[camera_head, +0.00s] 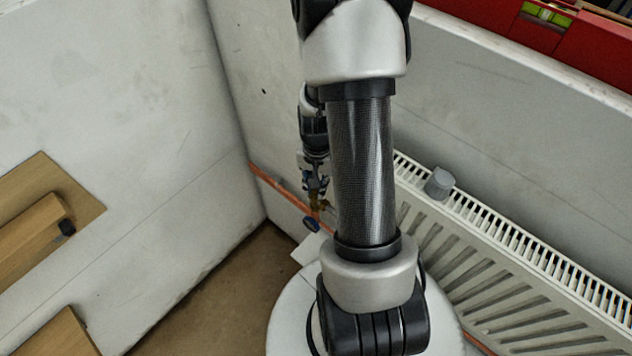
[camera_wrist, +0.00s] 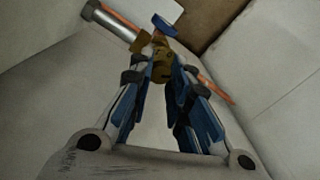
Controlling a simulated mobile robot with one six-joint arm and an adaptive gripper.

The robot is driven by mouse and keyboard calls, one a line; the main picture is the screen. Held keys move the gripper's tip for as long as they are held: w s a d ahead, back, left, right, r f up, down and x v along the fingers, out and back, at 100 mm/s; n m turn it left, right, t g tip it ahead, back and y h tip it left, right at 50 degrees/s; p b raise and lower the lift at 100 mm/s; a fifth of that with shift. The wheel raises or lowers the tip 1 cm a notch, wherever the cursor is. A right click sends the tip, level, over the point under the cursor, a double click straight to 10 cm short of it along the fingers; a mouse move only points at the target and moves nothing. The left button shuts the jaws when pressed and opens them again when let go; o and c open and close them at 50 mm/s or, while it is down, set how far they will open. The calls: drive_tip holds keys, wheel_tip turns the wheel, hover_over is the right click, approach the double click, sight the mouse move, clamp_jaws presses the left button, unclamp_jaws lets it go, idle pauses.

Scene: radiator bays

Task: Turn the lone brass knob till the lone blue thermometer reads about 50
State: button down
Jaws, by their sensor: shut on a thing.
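The brass knob (camera_wrist: 161,68) is between the fingertips of my gripper (camera_wrist: 160,74) in the wrist view, and the gripper is shut on it. In the head view the brass part (camera_head: 318,202) shows small, just below my gripper (camera_head: 314,184). The blue thermometer (camera_wrist: 164,26) is just beyond the knob in the wrist view, seen nearly edge-on. In the head view the blue thermometer (camera_head: 311,223) is below the brass part. Its reading cannot be made out in either view. The fingers hide part of the knob.
A copper pipe (camera_head: 276,185) runs along the wall by the knob. A white radiator (camera_head: 500,285) with a grey cylinder (camera_head: 439,183) on top is at the right. A red spirit level (camera_head: 590,45) lies upper right. Wooden pieces (camera_head: 30,230) are at the left.

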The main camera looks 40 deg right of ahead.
drive_tip(key=m+p, duration=0.1)
drive_tip(key=m, duration=0.3)
drive_tip(key=shift+m, duration=0.3)
drive_tip(key=m+p, duration=0.1)
drive_tip(key=m, duration=0.2)
drive_tip(key=shift+m, duration=0.3)
drive_tip(key=m, duration=0.3)
drive_tip(key=shift+m, duration=2)
drive_tip(key=c, duration=1.5)
unclamp_jaws()
drive_tip(key=shift+o, duration=0.2)
